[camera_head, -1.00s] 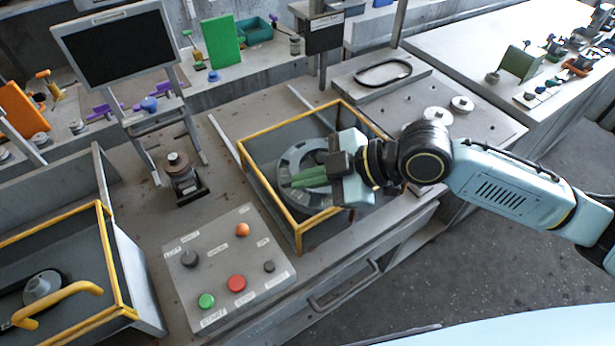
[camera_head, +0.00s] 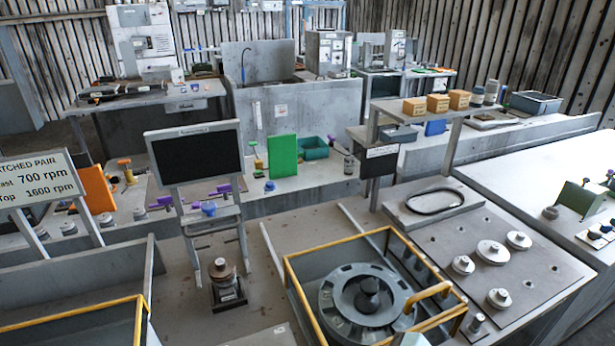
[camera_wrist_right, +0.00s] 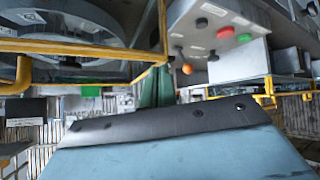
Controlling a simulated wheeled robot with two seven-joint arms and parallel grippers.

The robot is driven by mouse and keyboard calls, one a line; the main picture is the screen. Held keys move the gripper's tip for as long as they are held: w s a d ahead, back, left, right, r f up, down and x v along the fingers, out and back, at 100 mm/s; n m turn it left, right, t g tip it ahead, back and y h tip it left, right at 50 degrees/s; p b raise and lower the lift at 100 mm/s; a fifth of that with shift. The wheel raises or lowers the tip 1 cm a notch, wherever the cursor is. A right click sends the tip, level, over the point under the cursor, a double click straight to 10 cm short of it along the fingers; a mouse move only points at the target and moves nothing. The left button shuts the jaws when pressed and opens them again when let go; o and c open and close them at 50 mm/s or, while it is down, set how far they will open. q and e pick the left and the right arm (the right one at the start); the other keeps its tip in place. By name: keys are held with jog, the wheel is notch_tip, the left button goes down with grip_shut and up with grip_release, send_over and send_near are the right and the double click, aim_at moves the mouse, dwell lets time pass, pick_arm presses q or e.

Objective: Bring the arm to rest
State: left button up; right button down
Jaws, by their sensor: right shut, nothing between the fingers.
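My right gripper (camera_wrist_right: 156,84) shows in the wrist view as green fingers held together, with nothing between them. It appears close to a yellow frame edge in that view; whether they touch cannot be told. In the head view the right gripper's fingers are not seen; only a small pale piece, possibly my arm, shows at the bottom edge. My left gripper is in no view.
A yellow handle (camera_head: 428,290) stands at the bin's right side. A plate with several metal discs (camera_head: 492,252) and a black belt ring (camera_head: 435,201) lies right of it. A dark monitor (camera_head: 196,156) and a small motor-like part (camera_head: 225,284) stand left. A control panel (camera_wrist_right: 215,45) shows in the wrist view.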

jog(key=s+d+f+m+g+h, duration=0.3)
jog(key=s+d+f+m+h, duration=0.45)
jog(key=s+d+m, duration=0.4)
notch_tip(320, 180, down, 30)
jog(key=s+d+n+g+b, duration=0.1)
jog(key=s+d+n+b, duration=0.1)
jog(key=s+b, duration=0.15)
jog(key=s+d+f+g+b, duration=0.1)
jog(key=s+f+b, duration=0.3)
jog(key=s+f, duration=1.1)
notch_tip(320, 180, down, 3)
jog(key=shift+d+r, duration=0.15)
jog(key=shift+d, duration=0.75)
jog(key=shift+y, duration=0.25)
